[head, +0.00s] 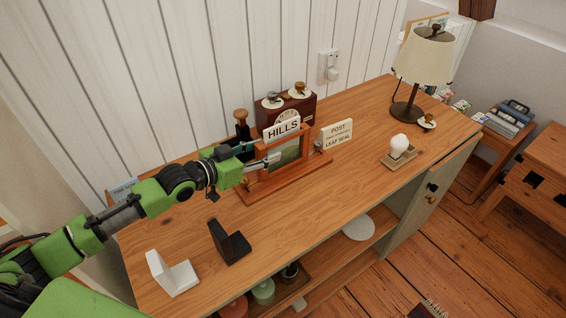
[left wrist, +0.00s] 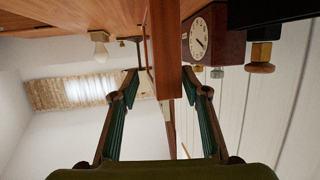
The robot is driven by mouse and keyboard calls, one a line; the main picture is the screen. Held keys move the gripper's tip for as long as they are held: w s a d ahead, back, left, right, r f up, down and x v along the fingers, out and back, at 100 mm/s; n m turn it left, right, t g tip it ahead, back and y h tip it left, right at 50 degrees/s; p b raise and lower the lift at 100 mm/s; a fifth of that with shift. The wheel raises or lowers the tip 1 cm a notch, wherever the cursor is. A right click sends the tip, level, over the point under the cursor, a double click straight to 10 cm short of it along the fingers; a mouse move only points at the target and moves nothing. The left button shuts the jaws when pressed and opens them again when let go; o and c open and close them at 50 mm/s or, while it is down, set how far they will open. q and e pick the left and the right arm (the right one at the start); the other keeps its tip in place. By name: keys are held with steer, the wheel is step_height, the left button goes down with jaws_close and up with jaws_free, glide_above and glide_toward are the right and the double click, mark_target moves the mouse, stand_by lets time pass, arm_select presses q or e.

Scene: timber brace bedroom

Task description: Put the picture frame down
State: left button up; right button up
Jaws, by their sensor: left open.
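The picture frame (head: 284,154) is a reddish wooden frame with a greenish panel. It appears to stand upright on a long wooden base on the cabinet top, below a white "HILLS" sign (head: 282,129). My left gripper (head: 262,162) is at the frame's left side. In the left wrist view my left gripper (left wrist: 160,75) is open, with its fingers apart. A wooden upright (left wrist: 162,45) shows between and beyond the fingertips, with visible space around it. Whether a finger touches it is unclear. My right gripper is not in view.
The cabinet top (head: 305,215) is clear in front of the frame. A dark red clock box (head: 302,107) stands behind it, a "POST" sign (head: 337,135) at its right. A bulb on a block (head: 399,146), a lamp (head: 424,58), and black (head: 229,243) and white (head: 171,274) bookends stand around.

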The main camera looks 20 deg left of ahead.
mark_target(278, 143)
arm_select(q)
steer(key=shift+p+x, duration=0.4)
steer(key=shift+x, duration=2.75)
steer(key=shift+a+r, duration=0.1)
steer(key=shift+r, duration=0.05)
steer(key=shift+c, duration=0.2)
jaws_close()
steer(key=shift+w+r, duration=0.15)
steer(key=shift+r, duration=0.25)
